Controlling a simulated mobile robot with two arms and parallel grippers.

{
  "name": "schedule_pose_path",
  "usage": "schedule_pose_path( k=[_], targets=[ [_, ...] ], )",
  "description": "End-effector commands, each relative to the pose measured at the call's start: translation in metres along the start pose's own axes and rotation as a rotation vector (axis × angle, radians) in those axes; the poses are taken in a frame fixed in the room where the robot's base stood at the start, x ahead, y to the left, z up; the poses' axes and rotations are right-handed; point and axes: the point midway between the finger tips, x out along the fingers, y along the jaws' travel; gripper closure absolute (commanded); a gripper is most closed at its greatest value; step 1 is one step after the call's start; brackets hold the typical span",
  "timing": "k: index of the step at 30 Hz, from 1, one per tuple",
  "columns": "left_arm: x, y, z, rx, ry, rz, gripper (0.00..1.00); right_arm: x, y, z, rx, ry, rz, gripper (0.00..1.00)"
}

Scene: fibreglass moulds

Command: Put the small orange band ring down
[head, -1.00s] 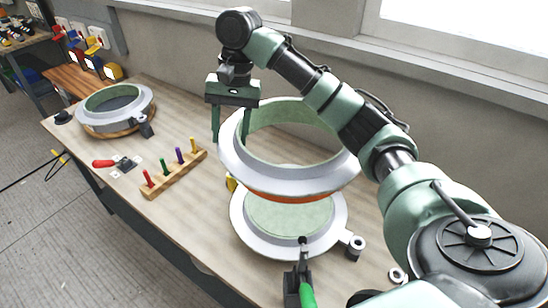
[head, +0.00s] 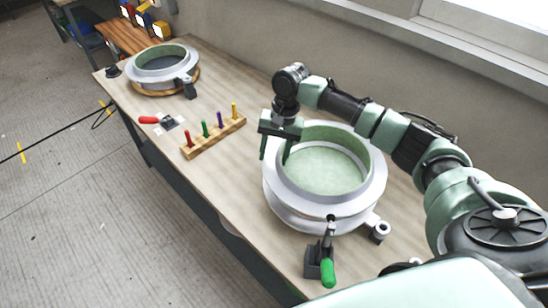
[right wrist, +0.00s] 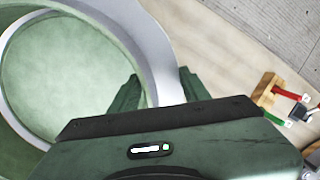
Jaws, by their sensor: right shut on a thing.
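The small orange band ring (head: 366,197) is a grey flanged ring with a green inner wall. It is level over the lower mould (head: 285,218) on the bench and looks to be resting on it or very close; I cannot tell which. Its orange band is hidden now. My right gripper (head: 276,152) is shut on the left side of the ring's wall. In the right wrist view the ring (right wrist: 160,50) passes between the fingers (right wrist: 160,92). The lower mould's pale green face shows through the ring. My left gripper is not in view.
A green-handled clamp (head: 326,270) stands at the mould's front. A wooden rack (head: 215,138) with coloured pegs is to the left. A red-handled clamp (head: 160,121) and another ring mould (head: 163,62) lie farther back. Bench between rack and ring is clear.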

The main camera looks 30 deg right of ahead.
Motion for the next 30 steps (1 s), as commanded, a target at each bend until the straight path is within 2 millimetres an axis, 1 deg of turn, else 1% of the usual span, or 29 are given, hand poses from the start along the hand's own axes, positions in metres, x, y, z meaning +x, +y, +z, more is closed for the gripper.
schedule_pose_path(
  k=[3, 6, 12, 13, 15, 25, 28, 30],
  targets=[
    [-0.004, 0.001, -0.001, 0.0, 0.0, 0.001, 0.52, 0.015, 0.003, -0.002, 0.001, -0.002, 0.002, 1.0],
    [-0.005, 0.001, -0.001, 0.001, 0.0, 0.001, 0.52, 0.021, 0.004, -0.003, 0.001, 0.0, 0.001, 1.0],
    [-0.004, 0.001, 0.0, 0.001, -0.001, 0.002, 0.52, 0.022, 0.004, -0.003, 0.0, 0.001, 0.0, 1.0],
    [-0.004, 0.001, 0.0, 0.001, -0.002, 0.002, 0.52, 0.024, 0.004, -0.003, 0.0, 0.0, 0.001, 0.48],
    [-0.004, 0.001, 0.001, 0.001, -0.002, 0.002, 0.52, 0.024, 0.004, -0.003, 0.0, 0.0, 0.001, 0.31],
    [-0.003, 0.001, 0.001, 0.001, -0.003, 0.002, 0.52, 0.022, 0.004, -0.003, 0.0, 0.0, 0.0, 0.31],
    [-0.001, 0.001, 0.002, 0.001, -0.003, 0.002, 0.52, 0.015, 0.004, -0.004, 0.0, 0.001, -0.002, 0.31],
    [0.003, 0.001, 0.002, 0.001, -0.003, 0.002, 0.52, 0.006, 0.004, -0.004, -0.001, 0.002, -0.002, 0.31]
  ],
)
